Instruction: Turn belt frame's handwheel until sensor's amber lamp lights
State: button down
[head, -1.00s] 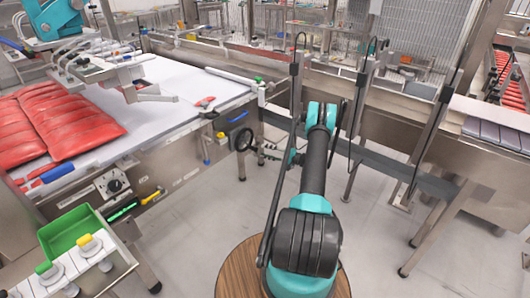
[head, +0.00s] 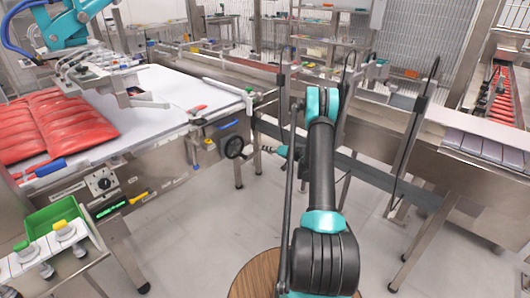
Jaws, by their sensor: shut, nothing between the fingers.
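The handwheel (head: 234,147) is a dark upright wheel at the right end of the belt frame (head: 170,158), below the white belt. My gripper (head: 265,149) is small in the view and partly behind my arm. It is shut and empty, just right of the handwheel and pointing towards it. I cannot tell whether it touches the wheel. A small part with a green spot (head: 249,91) sits at the belt's right corner; I cannot tell if it is the sensor. No lit amber lamp can be made out.
Red packs (head: 58,122) lie on the belt at left, under a teal picker robot (head: 68,25). A green bin (head: 54,216) stands at front left. A steel conveyor (head: 385,118) with dark posts runs behind my arm. The floor between is clear.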

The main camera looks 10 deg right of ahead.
aim_at(236, 148)
jog(key=w+a+f, duration=0.3)
jog(key=a+f, duration=0.1)
jog(key=a, duration=0.3)
jog(key=shift+w+a, duration=0.2)
jog(key=shift+a, duration=0.1)
